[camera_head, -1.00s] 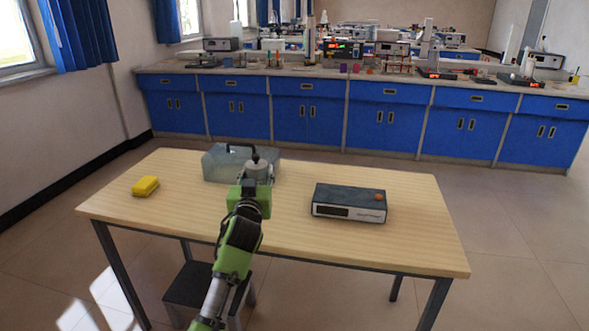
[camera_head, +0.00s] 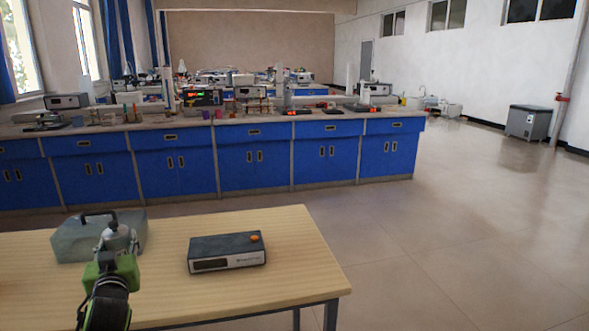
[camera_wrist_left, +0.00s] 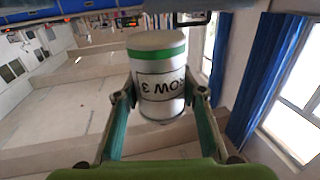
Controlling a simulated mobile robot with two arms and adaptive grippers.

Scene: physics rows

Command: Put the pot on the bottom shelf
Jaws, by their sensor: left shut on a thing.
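The pot is in my left gripper (camera_head: 113,252), a grey-white cylinder (camera_head: 119,239) above the table. In the left wrist view the pot (camera_wrist_left: 162,85) is a white cylinder with a green band and black lettering that appears upside down. The fingers of my left gripper (camera_wrist_left: 160,102) are shut on its two sides. I see no shelf to match the bottom shelf in these views. My right gripper is not in view.
On the wooden table (camera_head: 290,275) stand a grey case with a handle (camera_head: 75,240), just behind my gripper, and a dark box device with an orange knob (camera_head: 226,252). Blue lab benches (camera_head: 255,165) line the back. The floor (camera_head: 430,240) to the right is clear.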

